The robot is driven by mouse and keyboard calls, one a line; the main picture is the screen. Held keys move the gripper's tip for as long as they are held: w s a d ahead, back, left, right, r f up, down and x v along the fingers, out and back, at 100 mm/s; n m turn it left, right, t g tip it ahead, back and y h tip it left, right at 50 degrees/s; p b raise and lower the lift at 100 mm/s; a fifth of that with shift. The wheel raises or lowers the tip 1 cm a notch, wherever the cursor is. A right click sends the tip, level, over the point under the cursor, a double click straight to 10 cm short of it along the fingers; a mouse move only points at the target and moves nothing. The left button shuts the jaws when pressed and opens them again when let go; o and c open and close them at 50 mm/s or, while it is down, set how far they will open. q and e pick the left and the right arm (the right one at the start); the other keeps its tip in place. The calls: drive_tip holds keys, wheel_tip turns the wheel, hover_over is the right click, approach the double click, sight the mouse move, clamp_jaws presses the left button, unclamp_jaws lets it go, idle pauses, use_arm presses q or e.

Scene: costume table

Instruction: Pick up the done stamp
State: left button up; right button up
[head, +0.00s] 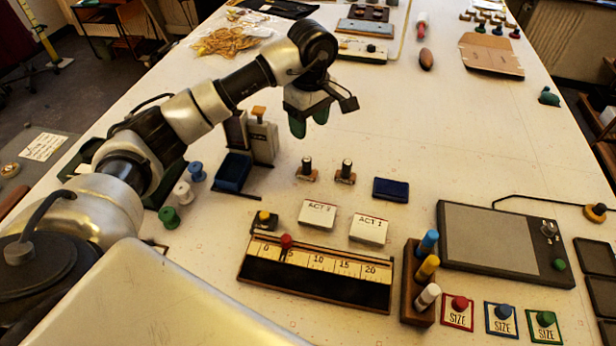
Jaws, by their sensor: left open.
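My left gripper (309,118) hangs over the table with its two green-tipped fingers apart and nothing between them. No marking on either can be read, so I cannot tell which is the done stamp. Both stand upright and apart from the gripper, which shows above the left one in the picture. A dark blue pad (390,189) lies to their right. My right gripper is not in view.
Two blocks, ACT 3 (317,215) and ACT 1 (368,229), lie in front of the stamps. A numbered scale (318,278), a rack of coloured markers (408,301) and a grey tablet (490,238) are nearer. A blue bin (233,172) stands left. The table's middle right is clear.

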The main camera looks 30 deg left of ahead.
sight(308, 159)
use_arm(q)
drive_tip(key=shift+f, duration=0.65)
wheel_tip(308, 159, down, 5)
drive_tip(key=shift+s+r+p, duration=0.1)
drive_tip(key=shift+s+p, duration=0.05)
drive_tip(key=shift+p, duration=0.55)
drive_tip(key=f+p, duration=0.2)
drive_tip(key=f, duration=0.2)
drive_tip(key=shift+s+f, duration=0.15)
drive_tip(key=shift+s, duration=0.05)
drive_tip(key=shift+f, duration=0.6)
drive_tip(key=c, duration=1)
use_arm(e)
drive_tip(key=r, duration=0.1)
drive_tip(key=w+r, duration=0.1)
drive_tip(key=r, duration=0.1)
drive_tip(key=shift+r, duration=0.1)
use_arm(q)
drive_tip(key=shift+r, duration=0.1)
